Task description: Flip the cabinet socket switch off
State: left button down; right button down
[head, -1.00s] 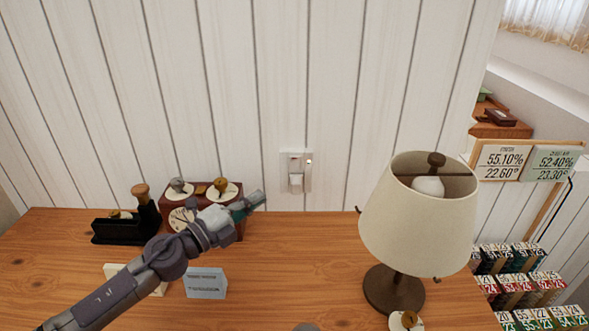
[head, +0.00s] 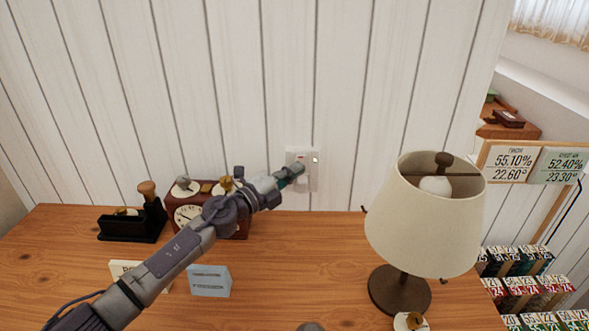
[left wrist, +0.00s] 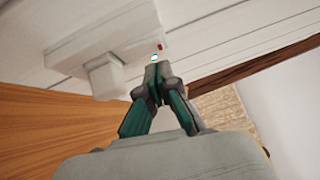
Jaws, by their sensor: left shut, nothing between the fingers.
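The white wall socket (head: 316,178) is on the white plank wall above the wooden cabinet top. A small red mark (left wrist: 160,46) shows just beyond my fingertips. My left gripper (head: 298,170) is shut and empty, in front of the socket's lower left part in the head view. I cannot tell whether it touches.
A lamp with a cream shade (head: 425,215) stands right of the socket. A red-brown clock box (head: 205,225), a black holder (head: 132,225) and small cards (head: 209,281) are on the wooden top (head: 300,270). Bare wood lies between clock and lamp.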

pick_arm(q)
jog(key=shift+w+r, duration=0.1)
jog(key=shift+w, duration=0.8)
jog(key=shift+w+r+p, duration=0.15)
jog(key=shift+r+p, duration=0.35)
jog(key=shift+p, duration=0.6)
jog(key=shift+f+b, duration=0.35)
jog(key=shift+f, duration=0.05)
